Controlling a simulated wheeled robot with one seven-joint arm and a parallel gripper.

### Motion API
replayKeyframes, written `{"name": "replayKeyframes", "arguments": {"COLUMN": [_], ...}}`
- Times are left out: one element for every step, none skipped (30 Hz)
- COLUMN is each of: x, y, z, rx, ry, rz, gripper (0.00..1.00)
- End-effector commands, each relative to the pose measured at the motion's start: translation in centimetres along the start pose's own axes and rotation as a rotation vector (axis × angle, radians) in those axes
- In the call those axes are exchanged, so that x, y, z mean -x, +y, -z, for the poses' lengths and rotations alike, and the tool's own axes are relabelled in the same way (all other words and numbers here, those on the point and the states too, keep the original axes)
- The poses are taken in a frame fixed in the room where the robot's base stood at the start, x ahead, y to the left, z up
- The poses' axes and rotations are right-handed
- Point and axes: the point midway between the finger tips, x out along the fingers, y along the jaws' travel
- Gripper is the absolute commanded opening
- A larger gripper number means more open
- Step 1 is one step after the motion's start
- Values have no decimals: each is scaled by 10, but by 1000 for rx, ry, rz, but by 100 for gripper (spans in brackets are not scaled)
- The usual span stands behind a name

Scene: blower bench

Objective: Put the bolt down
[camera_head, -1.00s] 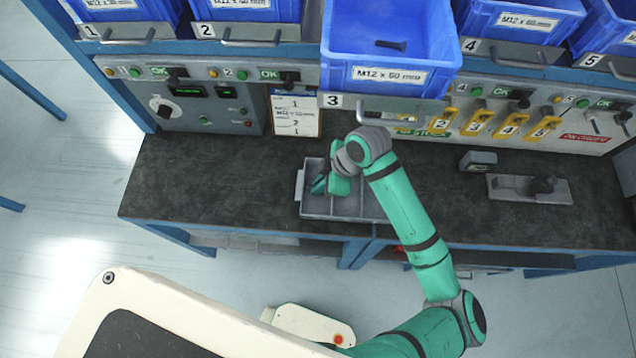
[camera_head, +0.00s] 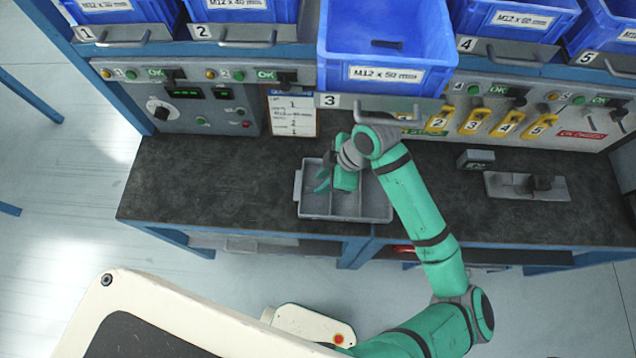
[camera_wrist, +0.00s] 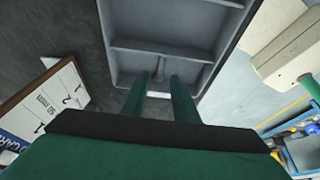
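The grey divided tray (camera_head: 377,204) stands on the dark bench top; it also fills the upper middle of the wrist view (camera_wrist: 170,22). My gripper (camera_head: 333,185) is over the tray's left part, pointing down, its two green fingers apart. In the wrist view the gripper (camera_wrist: 160,85) shows a clear gap between the fingers. A small grey rod-like piece, seemingly the bolt (camera_wrist: 160,67), shows beyond that gap in the nearest compartment, apart from both fingers. Its lower end is unclear. The head view does not show it.
Blue bin 3 (camera_head: 385,90) sticks out above the bench behind my arm, with a dark bolt (camera_head: 387,44) in it. A job card (camera_head: 292,112) stands behind the tray. A grey fixture (camera_head: 526,187) lies to the right. The bench's left part is clear.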

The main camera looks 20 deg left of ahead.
Motion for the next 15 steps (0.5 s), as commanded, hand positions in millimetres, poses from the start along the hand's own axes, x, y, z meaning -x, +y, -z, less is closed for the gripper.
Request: {"name": "replayKeyframes", "arguments": {"x": [12,18,21,23,25,28,31,33,36,39,41,44,46,48,51], "y": [1,0,0,0,0,0,0,0,0,-1,-1,-1,-1,-1,-1], "z": [0,0,-11,-17,-23,-31,-37,-43,-51,-57,-62,-69,-75,-80,-86], "rx": [1,2,-5,-7,-7,-7,-6,-7,-6,-7,-5,-5,-5,-6,-5], "ry": [-3,-3,-2,-2,-1,-1,-2,-2,-2,-2,-1,-2,-2,-2,-2], "rz": [-2,-2,-2,-1,-1,-1,-1,-1,0,0,0,0,0,-1,-1], "gripper": [27,27,27,27,27,27,27,27,27,27,27,27,27,27,27]}}
